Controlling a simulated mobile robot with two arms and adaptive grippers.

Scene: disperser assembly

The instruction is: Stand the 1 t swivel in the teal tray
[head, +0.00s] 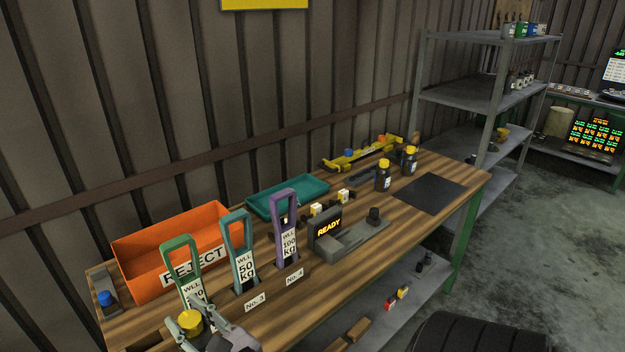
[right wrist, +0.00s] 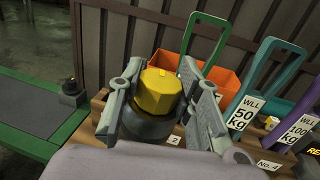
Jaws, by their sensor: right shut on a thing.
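A yellow faceted cap on a dark round body, which looks like the swivel (right wrist: 160,95), sits between the fingers of my right gripper (right wrist: 165,100). No 1 t marking is readable on it. The gripper is shut on it; in the head view the swivel (head: 190,320) and right gripper (head: 197,325) are at the bottom, by the bench's front edge, in front of the green weight. The part is upright or nearly so. The teal tray (head: 287,193) lies farther back on the bench, behind the purple weight, and looks empty. My left gripper is not in view.
An orange REJECT bin (head: 135,262) stands back left. Tall handled weights, green (head: 178,245), teal (head: 238,245) and purple (head: 288,215), stand between gripper and tray. A READY scale (head: 327,228) and two dark bottles (head: 383,180) are right. A black mat (head: 430,193) is clear.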

